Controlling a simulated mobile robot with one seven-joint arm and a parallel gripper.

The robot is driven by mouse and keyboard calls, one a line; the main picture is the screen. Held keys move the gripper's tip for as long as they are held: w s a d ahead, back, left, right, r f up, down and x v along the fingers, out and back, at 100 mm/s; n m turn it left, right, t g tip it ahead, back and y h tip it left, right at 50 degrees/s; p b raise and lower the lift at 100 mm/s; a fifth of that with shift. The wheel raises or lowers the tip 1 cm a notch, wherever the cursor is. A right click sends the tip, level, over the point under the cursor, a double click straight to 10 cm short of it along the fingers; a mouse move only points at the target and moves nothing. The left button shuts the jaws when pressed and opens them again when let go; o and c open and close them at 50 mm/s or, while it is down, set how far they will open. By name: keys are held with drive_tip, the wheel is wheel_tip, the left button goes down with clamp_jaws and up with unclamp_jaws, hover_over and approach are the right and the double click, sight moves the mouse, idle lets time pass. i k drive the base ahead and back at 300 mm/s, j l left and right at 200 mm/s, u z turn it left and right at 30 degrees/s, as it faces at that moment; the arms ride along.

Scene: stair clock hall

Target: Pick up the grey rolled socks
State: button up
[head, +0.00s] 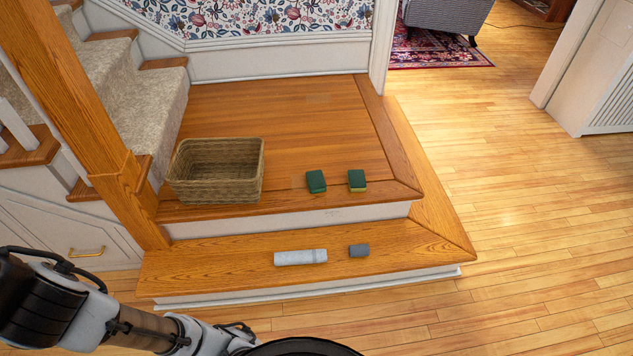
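Two grey things lie on the lower wooden step. One is a long light grey roll (300,257), lying on its side with a seam or fold near its right end. Just right of it, apart from it, is a small dark grey piece (359,250), block-like or a short roll. Which of the two is the grey rolled socks I cannot tell for sure. My arm reaches in from the lower left along the bottom edge, below and in front of the step. The fingers of my gripper do not show.
On the upper landing (290,130) stand an empty-looking wicker basket (215,172) and two green-and-yellow sponges, left (316,181) and right (357,180). A wooden newel post (75,120) and carpeted stairs (140,90) rise at left. The floor (540,240) at right is clear.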

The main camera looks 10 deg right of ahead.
sight(357, 251)
drive_tip(key=k+z, duration=0.5)
drive_tip(key=i+j+z, duration=0.5)
drive_tip(key=i+j, duration=0.15)
drive_tip(key=i, duration=0.15)
drive_tip(key=i+j+z, duration=0.5)
drive_tip(key=i+j, duration=0.15)
drive_tip(key=j, duration=0.3)
